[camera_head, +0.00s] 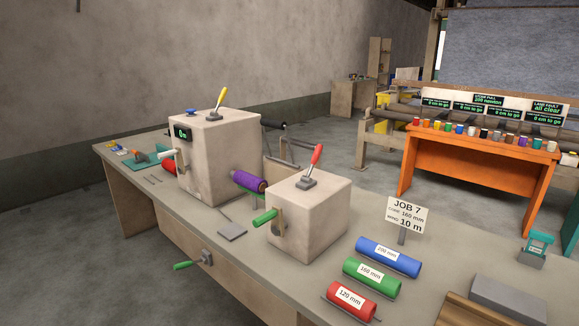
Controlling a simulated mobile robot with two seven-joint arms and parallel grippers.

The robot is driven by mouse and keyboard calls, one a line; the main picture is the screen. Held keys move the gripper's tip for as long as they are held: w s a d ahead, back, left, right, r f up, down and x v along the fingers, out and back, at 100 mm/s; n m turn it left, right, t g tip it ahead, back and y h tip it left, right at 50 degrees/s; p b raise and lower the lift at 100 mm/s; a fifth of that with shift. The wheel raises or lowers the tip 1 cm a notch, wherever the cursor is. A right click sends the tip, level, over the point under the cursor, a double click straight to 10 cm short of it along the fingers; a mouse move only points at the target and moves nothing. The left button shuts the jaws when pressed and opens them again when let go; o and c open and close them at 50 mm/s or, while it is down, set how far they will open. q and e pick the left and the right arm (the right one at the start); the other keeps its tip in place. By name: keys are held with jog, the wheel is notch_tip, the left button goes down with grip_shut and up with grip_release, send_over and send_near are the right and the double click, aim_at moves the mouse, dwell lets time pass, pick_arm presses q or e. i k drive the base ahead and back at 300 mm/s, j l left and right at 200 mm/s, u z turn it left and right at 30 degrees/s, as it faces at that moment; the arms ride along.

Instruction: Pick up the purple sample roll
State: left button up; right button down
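A purple roll (248,181) sits on the workbench between two beige box-shaped machines. A smaller purple item also stands in the row on the orange table, too small to make out. Neither of my grippers shows in this view.
The smaller machine (308,215) with a red lever stands right of the roll. Blue (388,257), green (371,277) and red (350,301) rolls lie at the front right by a JOB 7 sign (406,216). An orange table (470,160) stands behind.

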aim_at(252, 182)
jog(key=i+j+z, duration=0.15)
jog(key=j+z, duration=0.3)
jog(key=j, duration=0.55)
jog(key=j+z, duration=0.5)
jog(key=j, duration=0.45)
